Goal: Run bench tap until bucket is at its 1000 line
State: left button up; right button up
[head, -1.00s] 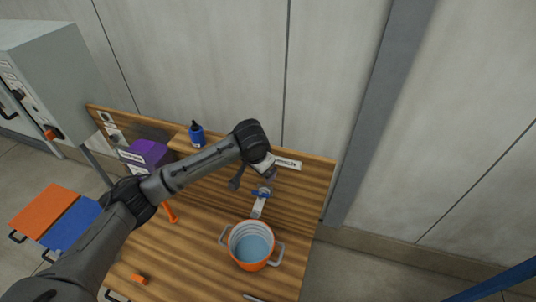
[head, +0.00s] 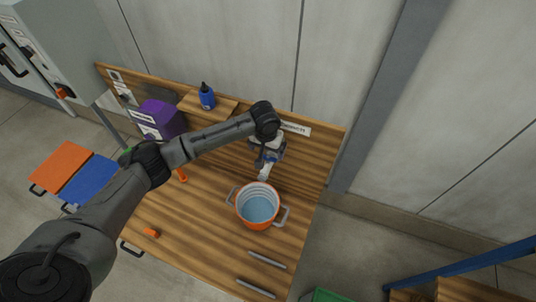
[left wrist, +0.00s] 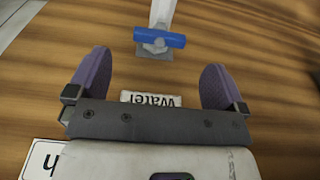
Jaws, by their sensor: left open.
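The orange bucket (head: 258,224) stands upright on the wooden bench under the tap and holds pale blue water. Light rings mark its inner wall above the water; I cannot read the 1000 line. The tap's silver spout (head: 264,173) points toward the bucket. Its blue handle (left wrist: 160,39) lies crosswise in the left wrist view, just beyond my fingertips. My left gripper (head: 268,154) is open at the tap and partly hides it in the head view. In the left wrist view its purple fingers (left wrist: 156,78) are spread, with nothing between them but the "Water" label (left wrist: 152,99) behind.
A blue bottle (head: 207,97) stands on a small shelf, with a purple box (head: 160,118) to its left. An orange tool (head: 181,175) and a small orange piece (head: 152,233) lie on the bench. A grey cabinet stands far left.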

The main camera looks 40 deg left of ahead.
aim_at(268, 157)
pick_arm(q)
jog(key=shift+w+a+f+p, duration=0.1)
jog(key=shift+w+f+p, duration=0.1)
jog(key=shift+f, duration=1.3)
jog(key=shift+w+f+p, duration=0.15)
jog(key=shift+f+p, duration=0.05)
jog(key=shift+f, duration=1.25)
jog(key=c, duration=1)
